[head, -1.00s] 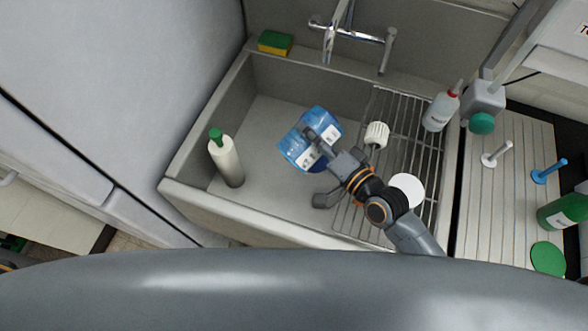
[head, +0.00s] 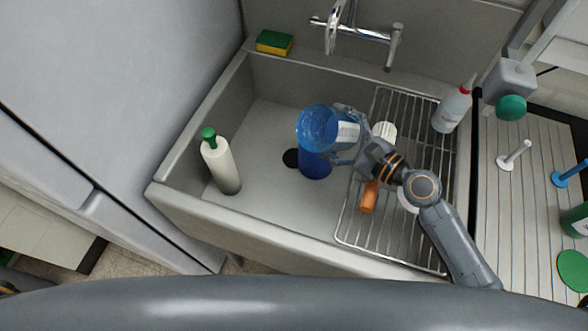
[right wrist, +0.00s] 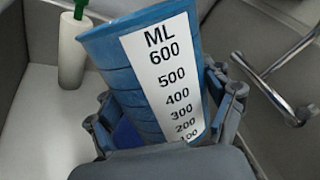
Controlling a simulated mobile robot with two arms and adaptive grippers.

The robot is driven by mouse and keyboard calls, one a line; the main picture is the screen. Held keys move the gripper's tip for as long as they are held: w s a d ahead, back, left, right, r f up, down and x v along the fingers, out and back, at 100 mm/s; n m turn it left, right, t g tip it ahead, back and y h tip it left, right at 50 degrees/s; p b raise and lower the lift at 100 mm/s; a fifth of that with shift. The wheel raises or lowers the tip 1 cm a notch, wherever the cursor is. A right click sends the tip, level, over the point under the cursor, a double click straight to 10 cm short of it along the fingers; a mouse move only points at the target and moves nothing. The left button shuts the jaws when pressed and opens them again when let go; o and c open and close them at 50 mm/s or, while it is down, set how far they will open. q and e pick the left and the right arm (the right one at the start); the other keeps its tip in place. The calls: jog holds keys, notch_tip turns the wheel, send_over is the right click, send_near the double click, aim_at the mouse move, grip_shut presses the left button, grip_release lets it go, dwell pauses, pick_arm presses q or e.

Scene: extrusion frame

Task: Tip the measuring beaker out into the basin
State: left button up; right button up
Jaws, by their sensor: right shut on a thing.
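The measuring beaker (head: 316,128) is blue with a white scale label, and it is held over the basin (head: 262,215). My right gripper (head: 345,136) is shut around its side, coming from the right. In the head view its round mouth faces up toward the camera, a little to the left. In the right wrist view the beaker (right wrist: 160,70) stands between the fingers with its label, 100 to 600 ML, readable and leaning slightly left. I cannot tell whether it holds liquid. My left gripper is not in view.
A dark blue cylinder (head: 315,166) stands in the basin below the beaker, beside a black drain hole (head: 291,158). A white green-capped bottle (head: 222,167) stands left. A wire rack (head: 352,225) at right carries an orange item (head: 369,197) and a wash bottle (head: 453,108). The faucet (head: 355,35) is behind.

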aim_at(355, 128)
jog(key=shift+r+m, duration=0.3)
jog(key=shift+m, duration=0.6)
jog(key=shift+w+d+r+m+y, duration=0.1)
jog(key=shift+w+d+m+y, duration=0.2)
jog(key=shift+m, duration=0.3)
jog(key=m, duration=0.1)
jog(key=w+d+m+p, duration=0.1)
jog(key=r+m+p, duration=0.1)
jog(key=shift+w+d+m, duration=0.2)
jog(key=shift+d+m, duration=0.05)
jog(key=shift+m, duration=0.15)
jog(key=shift+w+d+f+m+b, duration=0.1)
jog(key=shift+f+m+b, duration=0.2)
jog(key=shift+f+m, duration=0.2)
jog(key=shift+d+f+m+y, duration=0.1)
jog(key=shift+f+m+y, duration=0.05)
jog(key=shift+m+y, duration=0.3)
